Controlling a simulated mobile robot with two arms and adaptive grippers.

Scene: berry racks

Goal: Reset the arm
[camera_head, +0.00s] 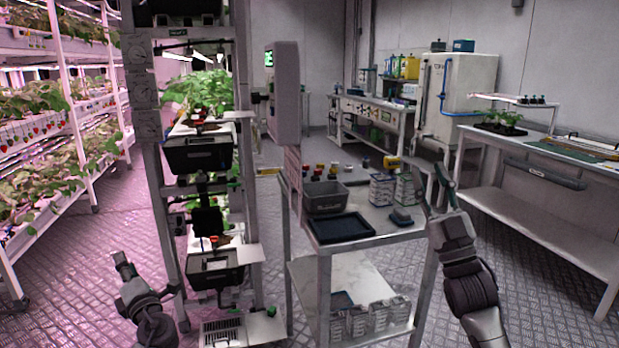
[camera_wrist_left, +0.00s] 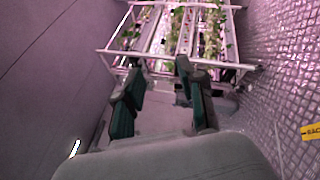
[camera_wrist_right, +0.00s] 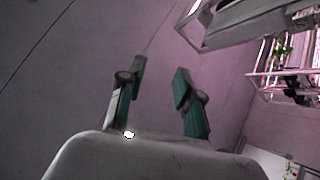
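My left gripper (camera_head: 122,262) is low at the left of the head view, above the floor and in front of the berry racks. In the left wrist view its two green-padded fingers (camera_wrist_left: 160,80) stand apart with nothing between them. My right gripper (camera_head: 438,185) is raised at the right of the cart, pointing up. In the right wrist view its fingers (camera_wrist_right: 159,78) are also apart and empty, with plain wall behind them. Neither gripper touches anything that I can see.
A cart (camera_head: 345,262) with a grey bin (camera_head: 325,200), a black tray (camera_head: 340,229) and several boxes stands in the middle. A tall frame with black bins (camera_head: 198,156) is left of it. Plant racks (camera_head: 85,130) line the left; a workbench (camera_head: 540,200) stands right.

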